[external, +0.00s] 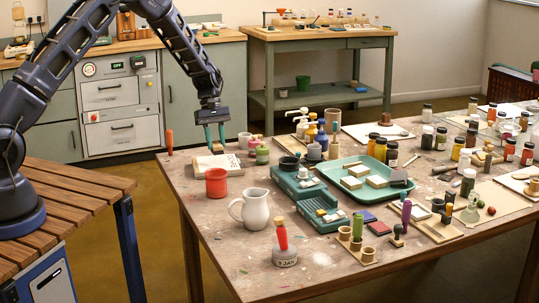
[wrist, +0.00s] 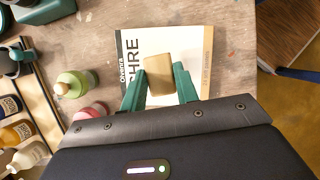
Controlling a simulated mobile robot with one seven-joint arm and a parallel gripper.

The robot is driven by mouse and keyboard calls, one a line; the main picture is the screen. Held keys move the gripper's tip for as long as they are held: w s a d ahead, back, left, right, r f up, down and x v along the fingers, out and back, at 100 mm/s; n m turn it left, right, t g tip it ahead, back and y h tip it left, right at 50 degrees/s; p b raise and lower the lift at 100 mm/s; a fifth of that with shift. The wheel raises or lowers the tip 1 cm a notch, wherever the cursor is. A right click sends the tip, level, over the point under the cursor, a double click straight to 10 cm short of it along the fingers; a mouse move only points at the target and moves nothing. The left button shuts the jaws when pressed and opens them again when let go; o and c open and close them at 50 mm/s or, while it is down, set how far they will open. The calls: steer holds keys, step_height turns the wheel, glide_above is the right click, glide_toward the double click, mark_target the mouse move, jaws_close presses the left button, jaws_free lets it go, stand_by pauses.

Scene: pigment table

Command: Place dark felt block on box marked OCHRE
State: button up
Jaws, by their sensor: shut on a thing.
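The box marked OCHRE (external: 205,165) lies flat near the table's left far corner; in the wrist view its white cover (wrist: 198,50) shows part of that word. My gripper (external: 214,146) is above this box, its green fingers pointing down. A dark grey block (external: 398,179) sits at the right end of the green tray.
The green tray (external: 338,181) also holds several pale-topped blocks (external: 352,183). A red pot (external: 216,182) and a white jug (external: 251,210) stand in front of the box. Small green and pink bottles (wrist: 75,84) stand close beside it.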

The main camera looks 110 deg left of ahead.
mark_target(216, 150)
steer(key=shift+f, duration=1.7)
steer(key=shift+f, duration=0.1)
steer(key=o, duration=1)
steer(key=shift+c, duration=0.2)
steer(key=v, duration=1.2)
